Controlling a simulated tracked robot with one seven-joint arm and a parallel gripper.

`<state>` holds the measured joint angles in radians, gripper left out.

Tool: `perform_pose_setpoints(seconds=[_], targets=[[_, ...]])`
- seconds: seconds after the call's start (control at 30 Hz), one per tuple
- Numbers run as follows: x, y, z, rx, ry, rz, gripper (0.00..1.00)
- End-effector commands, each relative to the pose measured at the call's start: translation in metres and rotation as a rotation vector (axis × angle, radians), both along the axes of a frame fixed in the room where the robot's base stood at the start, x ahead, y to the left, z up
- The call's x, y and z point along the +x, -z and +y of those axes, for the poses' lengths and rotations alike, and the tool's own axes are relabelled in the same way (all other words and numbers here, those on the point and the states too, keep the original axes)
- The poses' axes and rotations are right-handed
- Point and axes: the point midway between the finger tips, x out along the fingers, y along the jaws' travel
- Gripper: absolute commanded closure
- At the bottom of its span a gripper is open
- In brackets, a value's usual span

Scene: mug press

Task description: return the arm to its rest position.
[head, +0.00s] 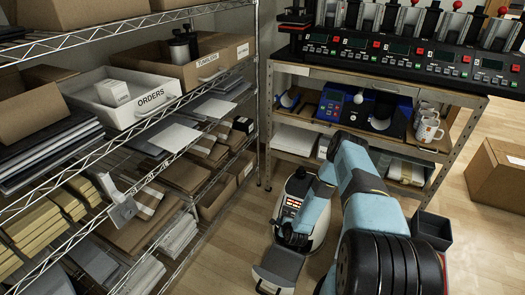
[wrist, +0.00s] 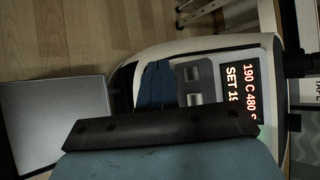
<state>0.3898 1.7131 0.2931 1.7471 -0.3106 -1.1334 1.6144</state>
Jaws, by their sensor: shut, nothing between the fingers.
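My blue arm (head: 352,165) reaches out from the lower right of the head view, bends, and comes down near the middle. My gripper (head: 286,238) is at its lower end, dark and small there. It is shut and empty. In the wrist view a dark bar and a blue surface at the bottom belong to my arm's end. Close by the gripper is a white-and-black unit (head: 318,232) with a lit orange display, which reads 190 C 480 in the wrist view (wrist: 240,92). I cannot tell whether they touch.
A wire rack (head: 150,118) with boxes and a white ORDERS tray (head: 117,110) stands on the left. A bench (head: 375,82) at the back holds a row of presses (head: 405,52); mugs (head: 429,128) stand on its shelf.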

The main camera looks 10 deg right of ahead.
Motion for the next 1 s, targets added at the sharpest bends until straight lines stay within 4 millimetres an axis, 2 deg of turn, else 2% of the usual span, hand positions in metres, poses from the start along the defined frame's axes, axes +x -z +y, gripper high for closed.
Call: perform_pose_setpoints(seconds=[0.17,0.27,0.6,1.0], targets=[[0.008,-0.009,-0.002,-0.018,-0.017,0.001,1.00],[0.022,-0.027,-0.007,-0.055,-0.052,0.002,1.00],[0.078,-0.124,-0.024,-0.252,-0.231,0.026,1.00],[0.116,-0.250,-0.036,-0.484,-0.422,0.058,1.00]])
